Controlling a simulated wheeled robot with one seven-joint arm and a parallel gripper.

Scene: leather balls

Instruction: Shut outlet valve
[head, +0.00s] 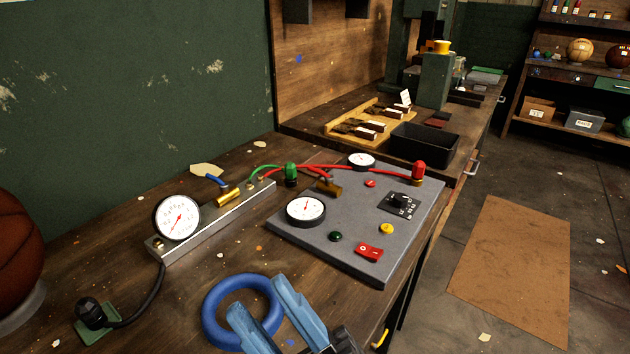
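A brass valve with a blue lever (216,181) sits on the metal manifold bar (235,215) at left-centre. A second brass valve (328,187) with a red lever (322,175) stands at the grey control panel's back left. No readable label shows which one is the outlet valve. My gripper (260,297) is at the bottom centre, in front of and well apart from both valves. Its two light blue fingers are spread with a gap between them, and they hold nothing that I can see.
A blue ring (212,307) lies behind the fingers; contact cannot be told. The grey panel (340,241) carries gauges, buttons and a red switch (369,253). A white gauge (177,218) stands on the bar. A ball (15,255) is at far left. Red and green hoses cross the back.

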